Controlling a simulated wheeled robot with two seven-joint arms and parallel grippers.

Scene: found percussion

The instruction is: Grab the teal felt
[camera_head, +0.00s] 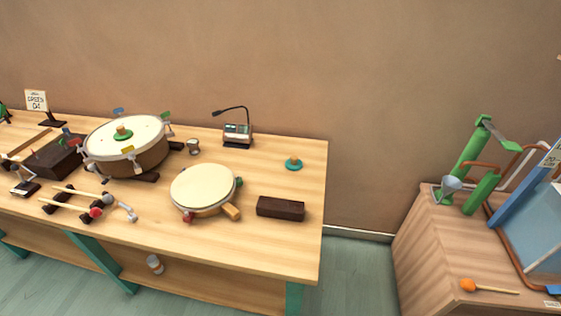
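Neither of my grippers shows in the head view.
A smaller drum (203,188) with coloured pegs sits mid-table, a black gooseneck device (237,134) behind it. Sticks and mallets (80,197) lie at left. A separate wooden cabinet (440,250) with green tubes stands right, across a floor gap. Bare tabletop surrounds the teal piece.

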